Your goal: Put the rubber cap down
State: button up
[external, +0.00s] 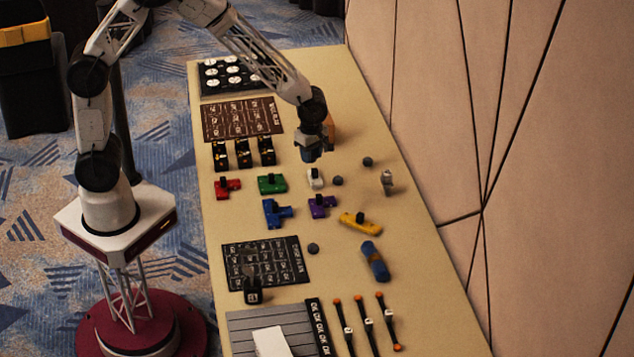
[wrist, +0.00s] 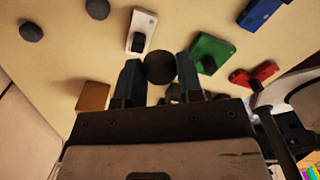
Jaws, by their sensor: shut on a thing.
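In the wrist view my gripper (wrist: 159,78) has its two blue-grey fingers closed on a dark round rubber cap (wrist: 160,67). In the external view my gripper (external: 313,152) points down over the table, behind the white piece; the held cap cannot be made out there. Other dark caps lie on the table: one (external: 338,181) beside the white piece, one (external: 367,161) farther right, and one (external: 313,248) nearer the front. Two also show in the wrist view, a nearer one (wrist: 31,32) and one at the top edge (wrist: 97,8).
The white piece (external: 315,178), green piece (external: 272,184) and red piece (external: 227,188) stand in a row. An orange block (wrist: 92,97) is close to my gripper. Black blocks (external: 243,154) stand to the left. The table's (external: 390,130) right side has free room along the wall.

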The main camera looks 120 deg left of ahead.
jog(key=s+a+r+n, duration=0.1)
jog(key=s+a, duration=0.3)
jog(key=a, duration=0.4)
jog(key=s+a+r+n, duration=0.2)
jog(key=s+a, duration=0.3)
jog(key=a, duration=0.4)
jog(key=s+a+r+n, duration=0.2)
jog(key=s+a, duration=0.2)
jog(key=a, duration=0.5)
jog(key=shift+s+a+r, duration=0.15)
jog(key=shift+s+a, duration=0.05)
jog(key=shift+f, duration=2)
jog(key=shift+f, duration=0.1)
jog(key=shift+f, duration=1.9)
jog(key=shift+f, duration=0.15)
jog(key=o, duration=0.9)
